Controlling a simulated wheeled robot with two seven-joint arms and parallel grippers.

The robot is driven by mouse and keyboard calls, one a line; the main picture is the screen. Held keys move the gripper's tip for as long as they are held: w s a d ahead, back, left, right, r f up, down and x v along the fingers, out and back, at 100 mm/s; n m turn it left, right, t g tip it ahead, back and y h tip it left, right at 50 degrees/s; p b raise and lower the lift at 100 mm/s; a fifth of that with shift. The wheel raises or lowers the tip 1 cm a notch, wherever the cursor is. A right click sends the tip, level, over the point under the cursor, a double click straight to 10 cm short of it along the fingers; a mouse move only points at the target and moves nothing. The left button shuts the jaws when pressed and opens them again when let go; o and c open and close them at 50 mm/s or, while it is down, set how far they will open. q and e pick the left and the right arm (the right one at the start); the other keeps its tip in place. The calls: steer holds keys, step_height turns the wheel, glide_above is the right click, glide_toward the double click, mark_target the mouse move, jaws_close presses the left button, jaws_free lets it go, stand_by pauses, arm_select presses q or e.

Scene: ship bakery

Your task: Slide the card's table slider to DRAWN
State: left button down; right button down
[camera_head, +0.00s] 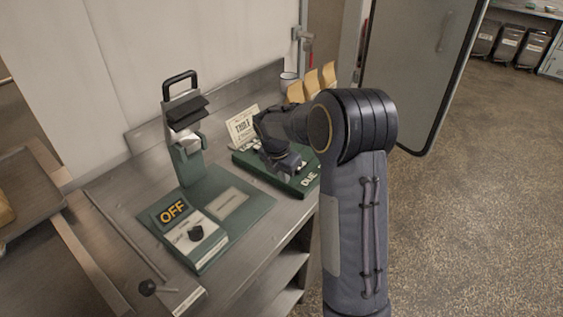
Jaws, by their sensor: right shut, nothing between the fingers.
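A cream card (242,128) with dark printed lettering stands upright at the back of the steel counter, partly covered by my right arm. A dark green board (247,160) lies in front of it, with white letters reading "DUE" at its right end. My right gripper (288,164) is shut and empty, just over the green board, to the right of the card's lower part. The slider cannot be made out; my gripper and arm hide the middle of the board. I cannot tell whether the fingers touch it. My left gripper is out of view.
Brown paper bags (312,86) and a cup (288,82) stand behind my arm.

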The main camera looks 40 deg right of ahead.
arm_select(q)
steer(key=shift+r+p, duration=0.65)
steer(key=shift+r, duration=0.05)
arm_select(e)
steer(key=shift+w+d+f, duration=0.1)
steer(key=shift+w+d, duration=0.1)
steer(key=shift+d, duration=0.45)
steer(key=shift+w+d+f, duration=0.1)
steer(key=shift+w+d, duration=0.1)
steer(key=shift+d, duration=0.5)
steer(key=shift+w+d+f, duration=0.1)
steer(key=shift+w+d, duration=0.1)
steer(key=shift+d, duration=0.45)
steer(key=shift+d, duration=0.1)
